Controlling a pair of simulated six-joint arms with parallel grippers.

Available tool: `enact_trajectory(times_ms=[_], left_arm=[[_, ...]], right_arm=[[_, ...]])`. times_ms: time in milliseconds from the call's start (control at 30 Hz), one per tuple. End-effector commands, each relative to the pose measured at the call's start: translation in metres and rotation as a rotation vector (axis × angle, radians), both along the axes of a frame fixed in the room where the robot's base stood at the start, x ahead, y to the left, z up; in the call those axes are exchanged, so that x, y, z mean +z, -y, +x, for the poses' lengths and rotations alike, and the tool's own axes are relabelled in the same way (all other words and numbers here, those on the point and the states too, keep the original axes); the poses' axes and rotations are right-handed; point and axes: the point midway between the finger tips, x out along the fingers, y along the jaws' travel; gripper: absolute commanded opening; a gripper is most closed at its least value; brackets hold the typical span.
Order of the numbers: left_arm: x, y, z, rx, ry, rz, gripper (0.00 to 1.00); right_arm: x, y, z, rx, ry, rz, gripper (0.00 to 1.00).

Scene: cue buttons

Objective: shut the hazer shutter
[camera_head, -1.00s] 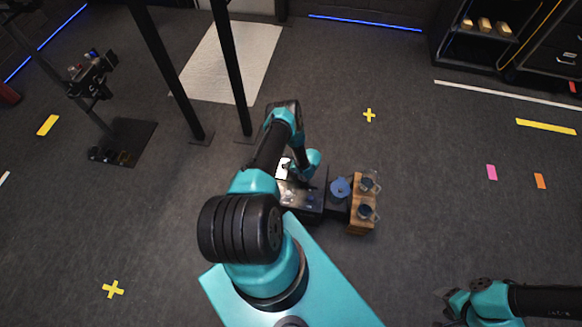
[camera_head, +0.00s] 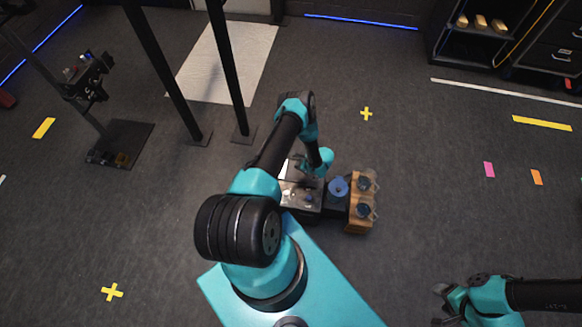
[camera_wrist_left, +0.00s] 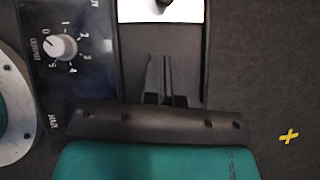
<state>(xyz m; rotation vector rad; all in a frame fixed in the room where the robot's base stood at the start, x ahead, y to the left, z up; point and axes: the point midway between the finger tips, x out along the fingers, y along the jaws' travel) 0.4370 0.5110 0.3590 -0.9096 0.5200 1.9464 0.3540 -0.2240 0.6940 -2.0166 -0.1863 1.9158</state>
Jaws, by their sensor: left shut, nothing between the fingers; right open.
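A dark control panel (camera_wrist_left: 82,75) fills the left of the left wrist view, with a white dial (camera_wrist_left: 62,47) marked 0 to 5, its pointer near 0. Beside it, a pale metal plate (camera_wrist_left: 185,12) with a dark knob (camera_wrist_left: 164,2) shows at the top edge, cut off; it looks like the shutter. A dark strip lies below the plate. My left gripper (camera_wrist_left: 165,58) is shut and empty over this strip, its tips just short of the plate. In the head view my left wrist partly hides the device (camera_head: 303,204). My right gripper (camera_head: 439,305) is open, far from it.
A blue round knob (camera_head: 338,186) and a wooden block (camera_head: 359,222) with two clear-covered buttons stand right of the device. Black posts (camera_head: 228,70) rise behind it. The floor between the block and my right arm is clear.

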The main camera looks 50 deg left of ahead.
Motion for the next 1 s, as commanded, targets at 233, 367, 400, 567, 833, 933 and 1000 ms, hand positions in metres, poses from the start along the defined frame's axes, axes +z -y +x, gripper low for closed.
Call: enact_trajectory(times_ms=[233, 367, 400, 567, 833, 933, 1000], left_arm=[[0.033, 0.024, 0.015, -0.003, 0.001, -0.002, 0.0], [0.041, 0.03, 0.018, -0.001, 0.001, -0.001, 0.0], [0.042, 0.031, 0.019, -0.002, 0.0, -0.001, 0.0], [0.043, 0.032, 0.019, -0.002, -0.001, -0.002, 0.0], [0.043, 0.032, 0.019, -0.002, 0.0, -0.001, 0.0], [0.044, 0.033, 0.019, 0.001, 0.0, -0.004, 0.0], [0.045, 0.036, 0.018, 0.009, -0.001, -0.016, 0.0]], right_arm=[[0.0, 0.0, 0.0, 0.0, 0.0, 0.0, 0.56], [0.0, 0.0, 0.0, 0.0, 0.0, 0.0, 0.56], [0.0, 0.0, 0.0, 0.0, 0.0, 0.0, 0.56], [0.0, 0.0, 0.0, 0.0, 0.0, 0.0, 0.56], [0.0, 0.0, 0.0, 0.0, 0.0, 0.0, 0.56], [0.0, 0.0, 0.0, 0.0, 0.0, 0.0, 0.56], [0.0, 0.0, 0.0, 0.0, 0.0, 0.0, 0.56]])
